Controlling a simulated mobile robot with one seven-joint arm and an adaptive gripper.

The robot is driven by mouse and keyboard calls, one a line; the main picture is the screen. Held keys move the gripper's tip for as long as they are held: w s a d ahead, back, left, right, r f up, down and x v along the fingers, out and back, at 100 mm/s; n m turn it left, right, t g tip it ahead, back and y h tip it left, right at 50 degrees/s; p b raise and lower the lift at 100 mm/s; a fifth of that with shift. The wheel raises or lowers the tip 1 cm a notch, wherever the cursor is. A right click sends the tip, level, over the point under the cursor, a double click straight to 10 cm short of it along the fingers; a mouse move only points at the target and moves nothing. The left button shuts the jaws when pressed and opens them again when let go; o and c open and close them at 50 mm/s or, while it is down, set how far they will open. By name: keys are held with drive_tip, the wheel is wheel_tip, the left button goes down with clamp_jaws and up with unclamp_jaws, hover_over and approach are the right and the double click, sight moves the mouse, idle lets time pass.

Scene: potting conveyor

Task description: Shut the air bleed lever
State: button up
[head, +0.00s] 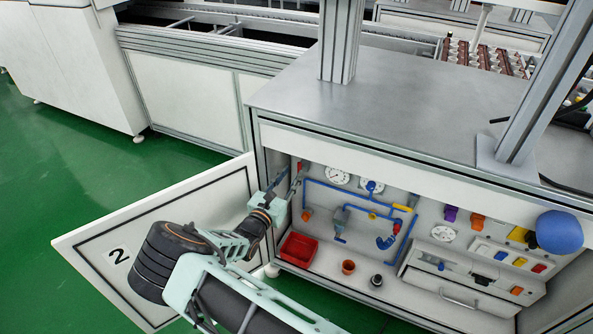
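The open cabinet holds a panel of blue pipes (340,192) with several small coloured handles. A yellow handle (402,208) sits at the upper right of the pipes, and a blue one (371,187) is at the top. A small red part (299,166) is at the panel's left edge. I cannot tell which is the air bleed lever or how it is set. My gripper (297,181) reaches in at the cabinet's left side, just below the red part. Its fingers are small and dark here; I cannot tell whether they touch anything or are open.
The cabinet door (85,240), marked 2, stands open at left behind my arm. Gauges, switches and a blue ball (559,232) are at right.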

sight(299, 164)
drive_tip(key=shift+b+x, duration=0.35)
drive_tip(key=shift+x, duration=1.8)
drive_tip(key=shift+c, duration=0.5)
clamp_jaws()
